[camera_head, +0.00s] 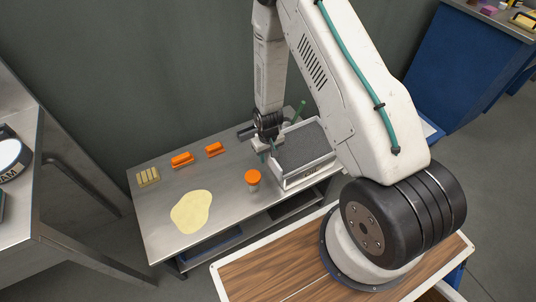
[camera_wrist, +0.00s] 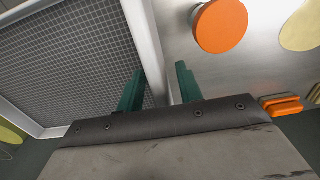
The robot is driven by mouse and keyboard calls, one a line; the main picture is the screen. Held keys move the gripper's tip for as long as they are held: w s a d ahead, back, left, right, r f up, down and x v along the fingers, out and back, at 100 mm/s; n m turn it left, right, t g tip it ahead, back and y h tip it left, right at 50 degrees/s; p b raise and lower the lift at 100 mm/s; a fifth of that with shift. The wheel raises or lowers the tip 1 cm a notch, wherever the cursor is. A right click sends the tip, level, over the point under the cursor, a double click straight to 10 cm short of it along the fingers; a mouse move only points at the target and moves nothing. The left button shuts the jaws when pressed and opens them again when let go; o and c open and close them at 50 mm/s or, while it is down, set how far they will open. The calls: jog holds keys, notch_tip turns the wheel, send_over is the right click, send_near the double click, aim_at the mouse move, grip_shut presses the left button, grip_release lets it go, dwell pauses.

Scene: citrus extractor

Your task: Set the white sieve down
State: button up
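The white sieve (camera_head: 300,179) is a shallow rectangular tray with a grey mesh, at the right end of the steel table (camera_head: 219,229). Whether its underside rests fully on the table is unclear. In the wrist view the mesh fills the upper left, bordered by the sieve's white rim (camera_wrist: 143,35). My gripper (camera_wrist: 158,80) has its teal fingers on either side of this rim, one over the mesh and one outside. Whether they press on the rim is unclear. In the head view my gripper (camera_head: 265,149) is at the sieve's left edge, and my arm hides the sieve's right side.
An orange-lidded jar (camera_head: 253,178) stands close to the sieve's left. Two orange items (camera_head: 182,160) (camera_head: 214,149), a yellowish slotted block (camera_head: 148,176) and a flat pale-yellow patch (camera_head: 191,211) are further left. A green item (camera_head: 299,112) is behind the sieve. The table's front middle is clear.

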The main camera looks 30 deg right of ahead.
jog(key=s+a+r, duration=0.1)
jog(key=s+r, duration=0.2)
jog(key=r, duration=1.6)
jog(key=s+r, duration=0.4)
jog(key=r, duration=1.5)
jog(key=s+r, duration=0.6)
jog(key=s, duration=0.4)
jog(key=s+a+r+t, duration=0.1)
jog(key=s+r, duration=0.6)
jog(key=s, duration=0.3)
jog(key=shift+r, duration=0.15)
